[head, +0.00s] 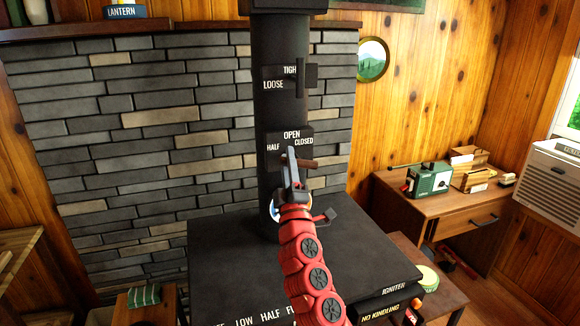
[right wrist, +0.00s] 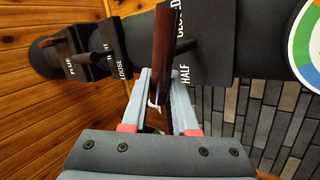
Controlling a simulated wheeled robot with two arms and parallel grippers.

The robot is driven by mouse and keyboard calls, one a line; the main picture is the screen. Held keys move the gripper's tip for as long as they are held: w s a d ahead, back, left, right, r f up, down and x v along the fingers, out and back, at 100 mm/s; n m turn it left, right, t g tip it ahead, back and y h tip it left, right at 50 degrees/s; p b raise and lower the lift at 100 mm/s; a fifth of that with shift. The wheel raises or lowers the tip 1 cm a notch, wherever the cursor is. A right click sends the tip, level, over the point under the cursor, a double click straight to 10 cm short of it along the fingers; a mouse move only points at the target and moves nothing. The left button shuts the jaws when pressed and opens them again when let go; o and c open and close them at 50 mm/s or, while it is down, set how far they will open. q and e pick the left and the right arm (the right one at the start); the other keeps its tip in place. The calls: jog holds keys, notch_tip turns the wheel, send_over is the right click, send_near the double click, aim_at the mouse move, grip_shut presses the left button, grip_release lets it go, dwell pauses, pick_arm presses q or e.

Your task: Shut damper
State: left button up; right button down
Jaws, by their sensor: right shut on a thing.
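The damper handle is a brown wooden bar (head: 305,163) on the black stovepipe (head: 280,60). It lies nearly level, its right end just below the word CLOSED on a dark plate (head: 291,138) also marked HALF and OPEN. My right gripper (head: 292,172) reaches up to it from below and is shut on the handle, covering part of it. In the right wrist view the brown handle (right wrist: 163,50) stands between the two grey fingers of my right gripper (right wrist: 163,80). My left gripper is not in view.
A second plate marked LOOSE and TIGHT (head: 283,78) has a dark lever higher on the pipe. The black stove top (head: 225,262) spreads below. A stone wall (head: 130,150) is behind. A desk (head: 450,205) with a green device (head: 428,178) stands at right.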

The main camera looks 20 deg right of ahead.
jog(key=shift+a+f+n+t+y+b, duration=0.1)
jog(key=shift+f+n+t+y+b, duration=0.15)
jog(key=shift+n+y, duration=1)
jog(key=shift+f+n+t+y+b, duration=0.15)
jog(key=shift+f+n+y+b, duration=0.2)
jog(key=shift+n+y, duration=0.85)
jog(key=shift+n, duration=0.75)
jog(key=c, duration=0.7)
grip_release()
jog(key=shift+s, duration=0.1)
jog(key=b+v, duration=0.4)
jog(key=v, duration=1.3)
jog(key=shift+s, duration=0.1)
